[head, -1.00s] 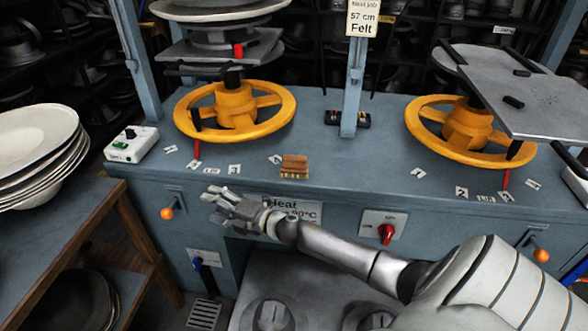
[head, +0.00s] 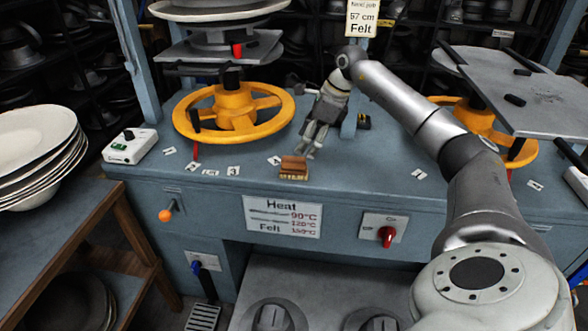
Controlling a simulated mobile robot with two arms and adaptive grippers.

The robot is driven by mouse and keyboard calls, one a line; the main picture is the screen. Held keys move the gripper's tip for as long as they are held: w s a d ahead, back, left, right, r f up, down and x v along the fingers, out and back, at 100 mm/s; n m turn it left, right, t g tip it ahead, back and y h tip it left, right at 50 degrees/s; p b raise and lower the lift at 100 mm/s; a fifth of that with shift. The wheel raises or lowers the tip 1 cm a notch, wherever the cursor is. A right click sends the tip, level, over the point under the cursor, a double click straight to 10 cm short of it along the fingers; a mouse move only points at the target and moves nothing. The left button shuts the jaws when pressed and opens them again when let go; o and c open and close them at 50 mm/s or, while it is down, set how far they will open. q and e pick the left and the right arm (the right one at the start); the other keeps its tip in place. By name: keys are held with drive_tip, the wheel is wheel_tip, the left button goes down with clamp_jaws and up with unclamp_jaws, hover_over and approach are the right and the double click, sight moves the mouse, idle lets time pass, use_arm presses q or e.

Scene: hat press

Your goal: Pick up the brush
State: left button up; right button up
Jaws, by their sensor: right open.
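The brush (head: 293,168) is a small brown wooden block with a paler lower edge. It lies near the front edge of the blue-grey press bench, left of the middle of the head view. My right gripper (head: 307,150) is above and just behind the brush, with its fingers pointing down towards it. The fingers are open and hold nothing. Whether a fingertip touches the brush cannot be told. My left gripper is not in view.
A yellow handwheel (head: 234,113) stands left of my gripper, and another yellow handwheel (head: 520,152) is partly behind my arm. A blue upright post (head: 350,112) rises close behind the gripper. A white control box (head: 131,146) sits at the bench's left end.

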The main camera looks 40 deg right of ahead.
sight(297, 158)
drive_tip(key=x, duration=0.5)
drive_tip(key=shift+d, duration=0.1)
drive_tip(key=shift+d+p+x, duration=0.1)
drive_tip(key=shift+p+x, duration=0.2)
drive_tip(key=shift+x, duration=1.1)
drive_tip(key=shift+d+p+x, duration=0.15)
drive_tip(key=shift+p+x, duration=0.1)
drive_tip(key=shift+x, duration=1.15)
drive_tip(key=shift+w, duration=0.2)
drive_tip(key=shift+c, duration=0.3)
drive_tip(key=c, duration=1.1)
wheel_tip(297, 158, up, 10)
drive_tip(key=shift+r+b, duration=0.1)
drive_tip(key=shift+b, duration=0.2)
